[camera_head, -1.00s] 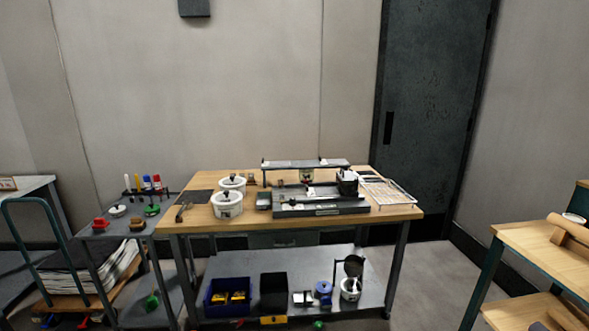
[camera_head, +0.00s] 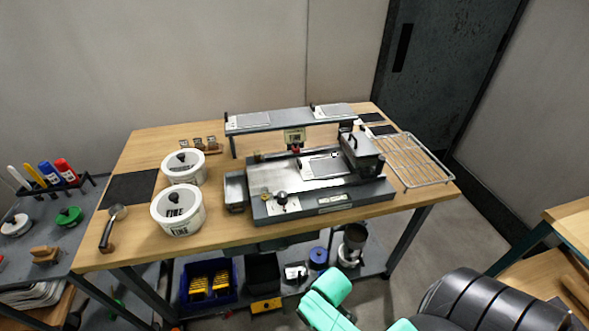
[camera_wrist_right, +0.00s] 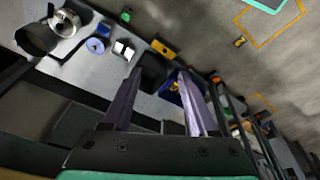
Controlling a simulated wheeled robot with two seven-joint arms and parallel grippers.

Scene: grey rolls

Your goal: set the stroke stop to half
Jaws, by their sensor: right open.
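A grey flat-bed machine (camera_head: 325,200) stands on the wooden bench in the head view. A dark round knob (camera_head: 281,196) sits on a white plate at its front left, with a small brass knob (camera_head: 264,197) beside it. Which part is the stroke stop, and its setting, is too small to tell. A dark block-shaped carriage (camera_head: 361,150) sits at the bed's right. My right gripper (camera_wrist_right: 160,72) is open and empty in the right wrist view, its fingers toward the lower shelf and floor. My left gripper is not in view.
Two white tubs (camera_head: 178,209) and a ladle (camera_head: 113,227) stand left of the machine. A raised shelf (camera_head: 268,119) spans behind it. A wire rack (camera_head: 412,160) lies at right. The lower shelf holds a blue bin (camera_head: 209,283). The bench's front edge is mostly clear.

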